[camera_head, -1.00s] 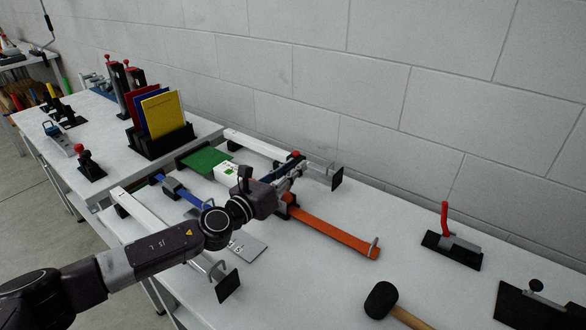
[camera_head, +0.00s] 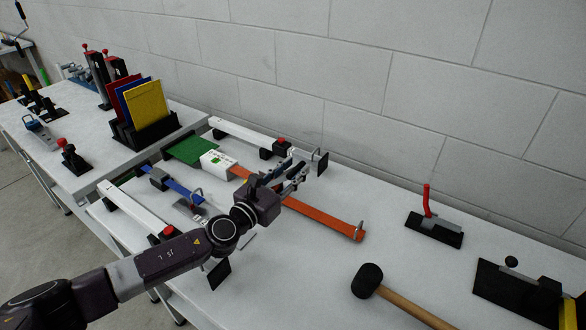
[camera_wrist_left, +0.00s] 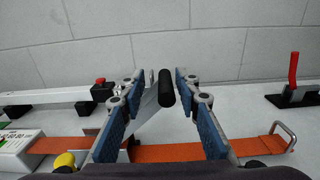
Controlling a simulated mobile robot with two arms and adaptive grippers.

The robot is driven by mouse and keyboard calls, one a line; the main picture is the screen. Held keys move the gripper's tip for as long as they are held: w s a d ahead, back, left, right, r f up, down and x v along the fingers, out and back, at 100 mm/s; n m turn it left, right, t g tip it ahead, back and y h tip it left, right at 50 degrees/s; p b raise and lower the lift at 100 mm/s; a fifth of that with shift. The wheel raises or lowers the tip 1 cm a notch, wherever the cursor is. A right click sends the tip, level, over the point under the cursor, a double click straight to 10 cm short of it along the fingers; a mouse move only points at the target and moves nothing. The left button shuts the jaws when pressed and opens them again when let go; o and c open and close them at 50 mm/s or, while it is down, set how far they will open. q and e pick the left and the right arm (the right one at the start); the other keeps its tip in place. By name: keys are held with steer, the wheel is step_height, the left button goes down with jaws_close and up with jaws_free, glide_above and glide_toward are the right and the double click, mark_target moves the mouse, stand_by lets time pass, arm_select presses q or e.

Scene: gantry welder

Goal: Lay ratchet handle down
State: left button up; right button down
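An orange strap (camera_head: 325,217) lies on the near table, with a metal hook at its right end. It also shows across the wrist view (camera_wrist_left: 180,152). In the wrist view, a black cylindrical grip (camera_wrist_left: 167,88) on a slanting grey lever stands raised between my fingertips; it looks like the ratchet handle. The lever's base is partly hidden by my fingers. My left gripper (camera_head: 289,178) is above the strap. It is open, with blue-padded fingers (camera_wrist_left: 158,82) on either side of the grip and a gap visible on the left. My right gripper is not in view.
A white bar clamp (camera_head: 240,132) with a black pad (camera_head: 322,162) lies behind my gripper. A white box (camera_head: 217,161) sits at the strap's left.

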arm_select(q)
steer(key=v, duration=1.2)
steer(key=shift+c, duration=0.4)
